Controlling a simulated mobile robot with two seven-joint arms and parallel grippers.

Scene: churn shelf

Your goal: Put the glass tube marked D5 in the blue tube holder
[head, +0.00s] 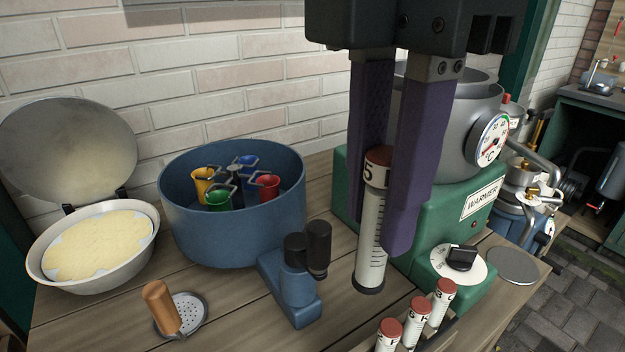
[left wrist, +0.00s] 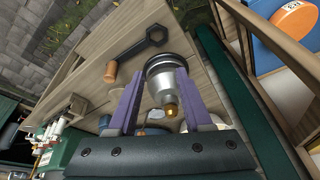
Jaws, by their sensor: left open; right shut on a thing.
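My right gripper (head: 383,195) is shut on a clear, graduated glass tube (head: 370,235) with a red cap and a dark foot. The tube stands upright; a "5" shows on its label and the rest is hidden. The blue tube holder (head: 247,162) is at the back of a round blue drum (head: 232,229), beside yellow, green and red holders, left of the tube. The blue holder is partly hidden by the hub and other holders. My left gripper (left wrist: 158,78) shows only in the left wrist view, open, with a silver metal part (left wrist: 168,88) seen between its fingers.
Several red-capped tubes (head: 418,312) stand at the front. A blue base with black knobs (head: 293,285) lies between drum and tube. A green warmer (head: 450,215) is behind the gripper. A pale bowl (head: 95,278) and a wooden-handled strainer (head: 180,312) are at left.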

